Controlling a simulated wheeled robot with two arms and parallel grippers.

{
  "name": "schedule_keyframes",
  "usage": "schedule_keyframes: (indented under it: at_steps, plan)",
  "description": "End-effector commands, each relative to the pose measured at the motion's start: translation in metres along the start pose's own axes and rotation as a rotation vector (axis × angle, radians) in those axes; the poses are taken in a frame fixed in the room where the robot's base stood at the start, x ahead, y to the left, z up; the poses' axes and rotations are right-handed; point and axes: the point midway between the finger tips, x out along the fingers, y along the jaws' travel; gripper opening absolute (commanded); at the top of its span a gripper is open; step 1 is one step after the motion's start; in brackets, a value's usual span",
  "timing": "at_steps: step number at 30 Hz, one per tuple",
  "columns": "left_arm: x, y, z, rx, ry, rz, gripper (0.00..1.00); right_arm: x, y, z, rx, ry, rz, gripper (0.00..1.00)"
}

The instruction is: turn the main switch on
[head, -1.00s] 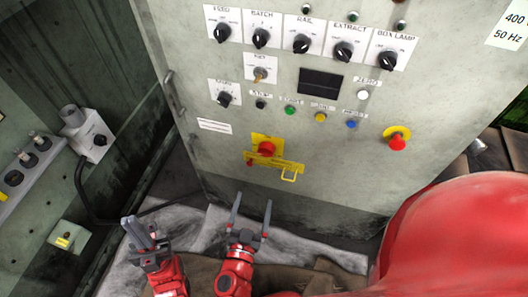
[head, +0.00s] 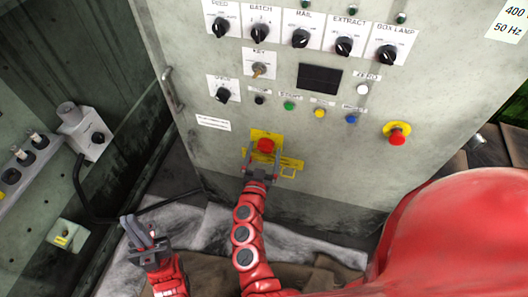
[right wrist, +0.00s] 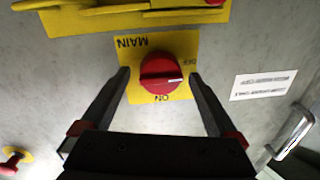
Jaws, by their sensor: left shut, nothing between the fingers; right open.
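The main switch is a red round knob (head: 265,145) on a yellow plate, low on the grey cabinet front. In the right wrist view the knob (right wrist: 160,68) appears upside down, with labels MAIN, OFF and ON around it. Its white mark points to the OFF side. My right gripper (head: 262,156) is open in front of the switch. In the right wrist view its fingers (right wrist: 159,74) stand on either side of the knob, apart from it in the picture; contact cannot be told. My left gripper (head: 138,229) is shut and empty, low at the left, away from the cabinet.
A red stop button (head: 397,138), small coloured buttons and black knobs (head: 261,32) are elsewhere on the panel. A door handle (head: 172,90) is at the left edge.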

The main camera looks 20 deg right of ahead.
Motion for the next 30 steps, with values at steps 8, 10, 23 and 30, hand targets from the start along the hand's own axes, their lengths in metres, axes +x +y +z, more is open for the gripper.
schedule_keyframes:
  at_steps: [8,10,23,30]
  plan:
    - [0.0000,0.0000,0.0000,0.000,0.000,0.000,0.00,0.0005,-0.0001,-0.0003,0.000,0.001,0.000,0.86]
    - [0.0000,0.0000,0.0000,0.000,0.000,0.000,0.00,0.0004,0.0000,-0.0004,0.000,0.001,0.000,0.73]
    - [-0.0003,0.0000,0.0001,0.000,0.000,0.000,0.00,0.0005,0.0005,-0.0006,0.002,0.002,0.002,0.12]
    - [-0.0050,0.0003,0.0008,0.000,0.000,0.000,0.00,0.0006,0.0011,0.0005,0.046,0.006,0.001,0.12]
